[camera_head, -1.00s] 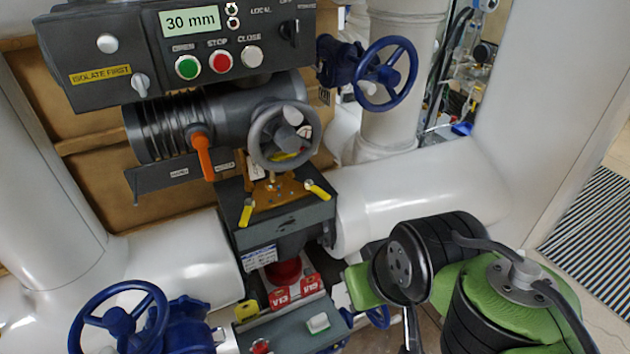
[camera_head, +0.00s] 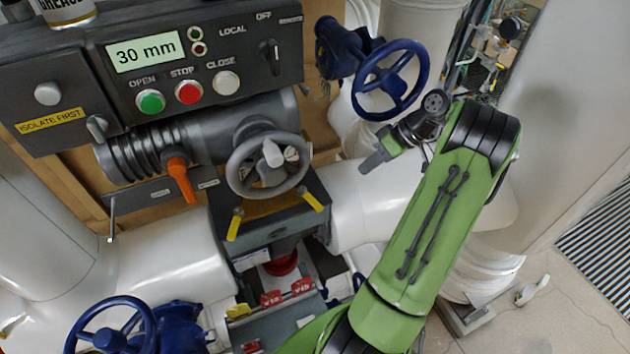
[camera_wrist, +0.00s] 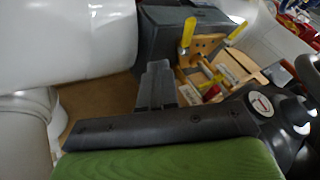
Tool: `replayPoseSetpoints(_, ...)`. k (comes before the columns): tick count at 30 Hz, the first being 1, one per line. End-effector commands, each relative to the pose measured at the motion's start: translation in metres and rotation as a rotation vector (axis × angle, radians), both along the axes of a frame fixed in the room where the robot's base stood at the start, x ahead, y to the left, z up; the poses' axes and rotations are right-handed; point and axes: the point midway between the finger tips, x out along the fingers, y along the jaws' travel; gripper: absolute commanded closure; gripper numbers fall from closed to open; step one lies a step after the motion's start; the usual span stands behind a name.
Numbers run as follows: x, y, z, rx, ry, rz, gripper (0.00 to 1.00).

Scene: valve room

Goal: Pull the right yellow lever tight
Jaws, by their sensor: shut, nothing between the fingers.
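The right yellow lever (camera_head: 312,200) slants down to the right on the dark valve block (camera_head: 270,225). The left yellow lever (camera_head: 234,224) hangs down at the block's left side. In the wrist view the nearer yellow lever (camera_wrist: 187,35) looks like the right one, with the other (camera_wrist: 236,32) behind it. My gripper (camera_head: 370,163) is shut and empty, above the white pipe, to the right of and apart from the right lever. Its closed fingers (camera_wrist: 156,75) show in the wrist view, short of the levers.
A grey handwheel (camera_head: 268,165) and an orange lever (camera_head: 180,180) sit above the levers. A blue handwheel (camera_head: 390,80) stands close above my gripper. The white pipe (camera_head: 360,215) runs right from the block. The control panel (camera_head: 190,70) reads 30 mm.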

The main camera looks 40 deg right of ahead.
Motion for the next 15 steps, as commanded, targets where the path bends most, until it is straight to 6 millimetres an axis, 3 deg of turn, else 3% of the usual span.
replayPoseSetpoints(10, 0.001, 0.002, -0.005, 0.002, 0.0, 0.001, 1.0)
replayPoseSetpoints(15, 0.012, 0.015, -0.028, 0.003, 0.003, 0.002, 1.0)
